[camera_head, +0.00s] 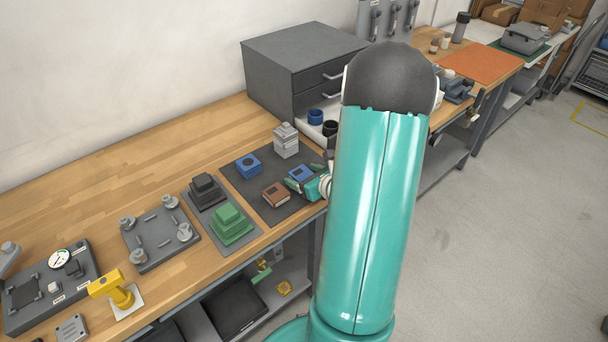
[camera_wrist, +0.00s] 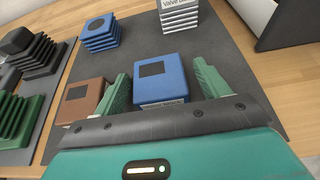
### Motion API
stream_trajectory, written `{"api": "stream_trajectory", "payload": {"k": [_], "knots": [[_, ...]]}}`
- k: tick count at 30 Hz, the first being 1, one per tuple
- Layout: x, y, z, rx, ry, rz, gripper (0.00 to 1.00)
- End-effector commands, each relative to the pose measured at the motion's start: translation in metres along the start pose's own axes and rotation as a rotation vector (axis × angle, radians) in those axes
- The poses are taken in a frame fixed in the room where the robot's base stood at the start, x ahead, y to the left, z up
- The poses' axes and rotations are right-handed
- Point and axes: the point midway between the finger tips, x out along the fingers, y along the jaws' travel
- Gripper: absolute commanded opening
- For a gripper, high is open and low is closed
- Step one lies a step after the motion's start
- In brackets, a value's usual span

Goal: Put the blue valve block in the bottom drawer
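A blue block with a dark square on top (camera_wrist: 162,78) lies on a dark mat between the two green fingers of my gripper (camera_wrist: 164,88). A narrow gap shows on each side, so the fingers look open around it. In the head view this block (camera_head: 300,172) is partly hidden by my gripper (camera_head: 304,182). A second blue block, ribbed with a round mark (camera_wrist: 98,33), stands farther back left; it also shows in the head view (camera_head: 248,166). The grey cabinet (camera_head: 290,62) has its bottom drawer (camera_head: 301,101) pulled out; its right part is hidden by my arm.
A brown block (camera_wrist: 85,98) sits just left of my left finger. A pale ribbed stack (camera_head: 286,140) stands behind on the mat (camera_head: 240,183). A blue ring (camera_head: 316,117) and a black cup-like part (camera_head: 330,128) are in the open drawer. Green and black stepped blocks stand left.

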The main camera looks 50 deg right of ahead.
Motion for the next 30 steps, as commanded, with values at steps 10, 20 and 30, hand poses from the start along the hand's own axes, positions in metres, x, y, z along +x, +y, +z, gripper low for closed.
{"api": "stream_trajectory", "payload": {"k": [10,20,30], "knots": [[-0.003,-0.001,0.004,0.0,0.0,-0.001,0.74],[-0.067,-0.002,0.004,-0.002,-0.001,-0.003,0.74],[-0.117,-0.001,0.004,0.0,-0.001,-0.001,0.74]]}}
